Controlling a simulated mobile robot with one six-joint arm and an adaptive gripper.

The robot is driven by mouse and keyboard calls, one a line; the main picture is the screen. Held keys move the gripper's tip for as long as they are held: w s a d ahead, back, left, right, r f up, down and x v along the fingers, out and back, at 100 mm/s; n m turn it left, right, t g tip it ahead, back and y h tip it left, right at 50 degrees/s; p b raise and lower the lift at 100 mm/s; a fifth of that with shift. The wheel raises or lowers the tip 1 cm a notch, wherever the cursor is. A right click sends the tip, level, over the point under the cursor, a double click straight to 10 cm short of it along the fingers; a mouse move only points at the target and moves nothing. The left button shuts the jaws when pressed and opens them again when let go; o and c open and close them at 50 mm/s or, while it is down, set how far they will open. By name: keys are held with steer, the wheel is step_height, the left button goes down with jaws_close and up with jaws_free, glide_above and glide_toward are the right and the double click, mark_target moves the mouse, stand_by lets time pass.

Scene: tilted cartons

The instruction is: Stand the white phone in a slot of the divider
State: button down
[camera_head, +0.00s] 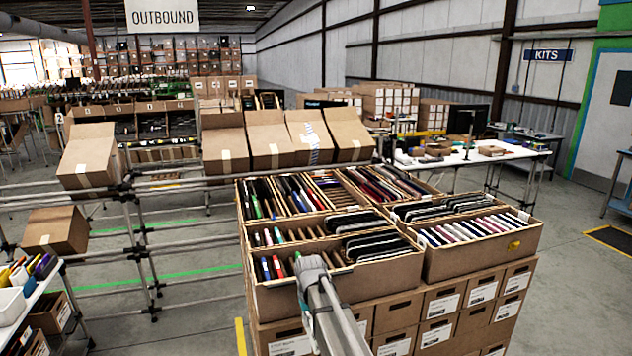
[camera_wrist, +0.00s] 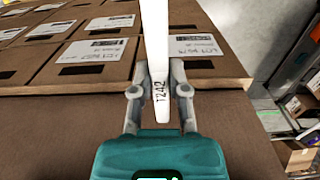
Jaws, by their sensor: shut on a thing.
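The phone's far end runs out of the top of that view. In the head view my arm reaches up to the front left carton (camera_head: 345,282); the phone cannot be made out there. That carton has a cardboard divider (camera_head: 318,259) with several coloured phones upright on the left and dark ones at the back right. Whether the phone touches the divider cannot be told.
Other open cartons of upright phones stand beside and behind, one at the front right (camera_head: 490,258). All sit on stacked closed boxes (camera_head: 440,305) with white labels. A metal rail (camera_head: 160,200) with tilted cartons (camera_head: 90,157) is at left. A white table (camera_head: 475,158) stands behind right.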

mark_target(311, 319)
steer(key=shift+r+p, duration=2.45)
steer(key=shift+r, duration=0.1)
steer(key=s+r+p, duration=0.8)
steer(key=r+p, duration=0.3)
steer(key=shift+s+a+r+p, duration=0.15)
steer(key=shift+a+r+p, duration=0.1)
steer(key=shift+r+p, duration=0.05)
steer(key=shift+a, duration=0.15)
